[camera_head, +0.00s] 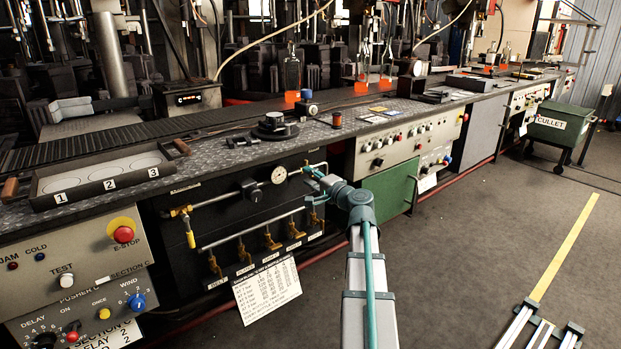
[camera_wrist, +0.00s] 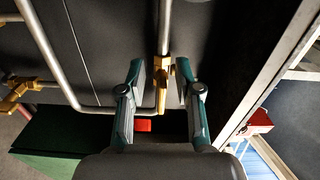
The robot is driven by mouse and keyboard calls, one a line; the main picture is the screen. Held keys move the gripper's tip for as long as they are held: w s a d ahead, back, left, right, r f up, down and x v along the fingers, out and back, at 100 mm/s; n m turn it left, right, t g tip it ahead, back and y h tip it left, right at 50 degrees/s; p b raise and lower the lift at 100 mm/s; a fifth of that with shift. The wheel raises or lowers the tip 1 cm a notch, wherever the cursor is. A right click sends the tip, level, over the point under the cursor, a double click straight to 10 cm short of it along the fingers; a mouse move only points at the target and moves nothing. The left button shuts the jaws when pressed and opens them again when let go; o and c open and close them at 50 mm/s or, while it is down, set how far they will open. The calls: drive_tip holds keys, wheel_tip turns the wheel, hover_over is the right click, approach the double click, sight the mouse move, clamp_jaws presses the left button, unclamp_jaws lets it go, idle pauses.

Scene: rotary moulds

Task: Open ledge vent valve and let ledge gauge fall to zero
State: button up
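The ledge gauge, as I take it, is the small round white dial (camera_head: 279,175) on the pipework under the bench ledge; its needle is too small to read. My gripper (camera_head: 318,182) is at the right end of this pipework in the head view. In the wrist view, my gripper (camera_wrist: 161,78) is open, with one finger on each side of a brass valve with a yellow handle (camera_wrist: 161,88). The handle lies in line with its pipe, and gaps show between it and both fingers. No label on this valve is readable. My gripper hides it in the head view.
Another yellow-handled valve (camera_head: 190,232) hangs at the left end of the pipework. Several brass valves sit along a lower pipe (camera_head: 250,232), above a hanging chart (camera_head: 266,291). A green panel (camera_head: 391,190) is close right of my gripper. The floor (camera_head: 480,240) is clear.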

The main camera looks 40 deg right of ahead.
drive_tip(key=shift+s, duration=0.15)
drive_tip(key=s, duration=1.1)
drive_tip(key=shift+s, duration=0.4)
drive_tip(key=shift+d, duration=0.1)
